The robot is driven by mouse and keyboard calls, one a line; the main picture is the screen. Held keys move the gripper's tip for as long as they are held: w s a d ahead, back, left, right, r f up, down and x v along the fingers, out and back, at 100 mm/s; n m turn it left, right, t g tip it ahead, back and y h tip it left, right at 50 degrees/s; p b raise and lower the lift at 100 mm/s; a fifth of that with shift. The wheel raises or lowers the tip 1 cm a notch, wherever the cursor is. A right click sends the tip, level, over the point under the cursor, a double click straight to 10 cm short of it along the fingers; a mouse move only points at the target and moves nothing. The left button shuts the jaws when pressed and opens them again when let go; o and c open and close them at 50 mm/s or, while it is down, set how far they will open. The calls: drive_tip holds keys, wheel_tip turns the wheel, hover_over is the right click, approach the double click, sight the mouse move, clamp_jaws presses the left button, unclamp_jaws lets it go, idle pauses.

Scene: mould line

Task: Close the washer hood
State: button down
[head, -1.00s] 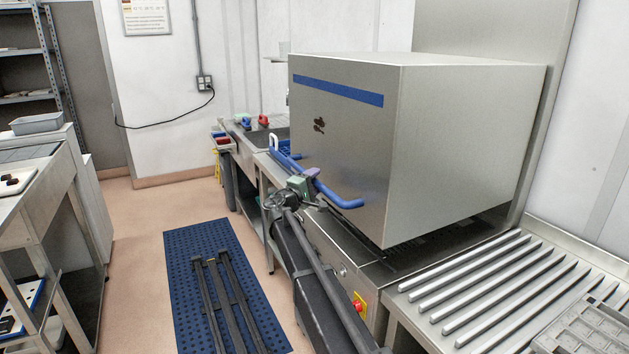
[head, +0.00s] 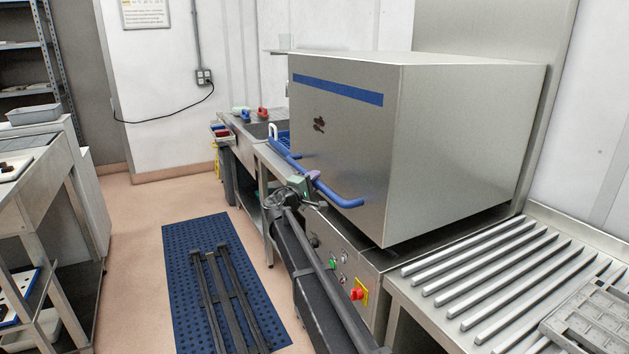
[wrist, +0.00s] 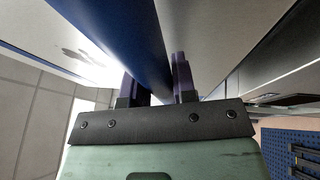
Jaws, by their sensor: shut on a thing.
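The washer hood (head: 450,140) is a large steel box with a blue stripe on its front face. It sits low over the washer bed, with a narrow dark gap showing along its lower edge. A blue bar handle (head: 345,201) runs along the lower front of the hood. My gripper (head: 313,176) is shut on this handle near its middle. In the wrist view the purple fingers of my gripper (wrist: 157,85) stand on either side of the blue handle (wrist: 115,35). The contact at the fingertips is partly hidden.
A ribbed steel table (head: 480,275) with a grey tray (head: 595,325) adjoins the washer at right. Control buttons and a red knob (head: 357,293) are on the washer front. A blue mat (head: 185,260) lies on the floor. A sink counter stands behind, and a bench (head: 60,165) stands at left.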

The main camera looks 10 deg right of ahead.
drive_tip(key=f+b, duration=0.2)
drive_tip(key=f, duration=0.1)
drive_tip(key=f+b, duration=0.1)
drive_tip(key=f, duration=0.1)
drive_tip(key=shift+s+f+b, duration=0.2)
drive_tip(key=shift+f+b, duration=0.15)
drive_tip(key=shift+f, duration=0.05)
drive_tip(key=c, duration=0.9)
unclamp_jaws()
drive_tip(key=shift+w+f, duration=0.15)
drive_tip(key=shift+f, duration=0.05)
drive_tip(key=b+v, duration=0.2)
drive_tip(key=v, duration=0.8)
drive_tip(key=shift+s+a, duration=0.25)
drive_tip(key=shift+a, duration=0.05)
